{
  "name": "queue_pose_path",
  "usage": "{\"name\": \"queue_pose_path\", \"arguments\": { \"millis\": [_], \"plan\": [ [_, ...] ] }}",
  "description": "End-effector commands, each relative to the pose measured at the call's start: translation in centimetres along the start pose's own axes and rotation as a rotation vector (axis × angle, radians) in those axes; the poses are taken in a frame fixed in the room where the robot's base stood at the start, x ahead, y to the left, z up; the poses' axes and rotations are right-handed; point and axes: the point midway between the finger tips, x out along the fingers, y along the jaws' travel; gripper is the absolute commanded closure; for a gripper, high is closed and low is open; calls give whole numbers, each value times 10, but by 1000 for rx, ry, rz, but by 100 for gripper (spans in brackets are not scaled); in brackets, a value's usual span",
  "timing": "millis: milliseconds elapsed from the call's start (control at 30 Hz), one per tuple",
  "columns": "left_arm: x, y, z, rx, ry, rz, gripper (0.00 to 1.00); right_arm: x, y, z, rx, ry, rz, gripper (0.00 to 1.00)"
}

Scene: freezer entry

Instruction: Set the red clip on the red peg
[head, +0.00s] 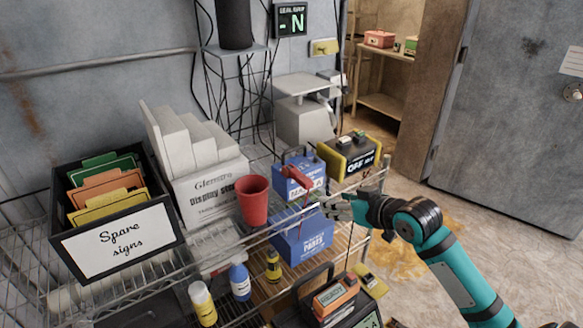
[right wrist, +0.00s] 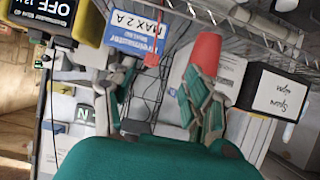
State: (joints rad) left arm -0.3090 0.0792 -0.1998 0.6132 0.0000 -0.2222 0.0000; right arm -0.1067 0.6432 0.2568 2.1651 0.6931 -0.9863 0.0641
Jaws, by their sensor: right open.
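A small red piece, which looks like the red clip (head: 297,178), is at the top of a blue box (head: 288,188) in the head view. In the right wrist view a red piece (right wrist: 151,60) hangs at the end of a thin red line in front of the blue box labelled MAX 2A (right wrist: 135,36). I cannot make out a separate red peg. My right gripper (head: 328,207) is just right of and below the blue box, close to the rack's front rail. In the wrist view its fingers (right wrist: 157,115) are spread, with nothing held between them. My left gripper is out of view.
The wire rack (head: 225,262) also holds a red cup (head: 253,200), a Spare signs box (head: 118,240), a yellow-black unit (head: 350,155) and a lower blue box (head: 302,240). Bottles (head: 202,303) and a tool case (head: 330,298) crowd the front. Floor is open at right.

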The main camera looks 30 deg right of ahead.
Motion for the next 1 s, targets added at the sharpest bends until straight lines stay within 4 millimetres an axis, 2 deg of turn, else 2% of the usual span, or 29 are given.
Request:
{"name": "queue_pose_path", "arguments": {
  "millis": [33, 67, 200, 267, 500, 700, 1000],
  "plan": [
    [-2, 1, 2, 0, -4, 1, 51, -6, 5, -20, -4, 37, -3, 49],
    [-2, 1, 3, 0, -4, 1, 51, -8, 7, -28, -3, 54, -5, 49],
    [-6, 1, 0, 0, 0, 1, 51, -4, 10, -46, 2, 86, -11, 49],
    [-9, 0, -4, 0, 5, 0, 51, 6, 10, -48, 4, 89, -13, 49],
    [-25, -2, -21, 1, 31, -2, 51, 58, 9, -53, 6, 87, -12, 49],
    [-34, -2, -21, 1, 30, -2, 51, 95, 9, -54, 3, 86, -10, 49],
    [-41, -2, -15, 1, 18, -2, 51, 117, 9, -54, 2, 84, -11, 49]
  ]
}}
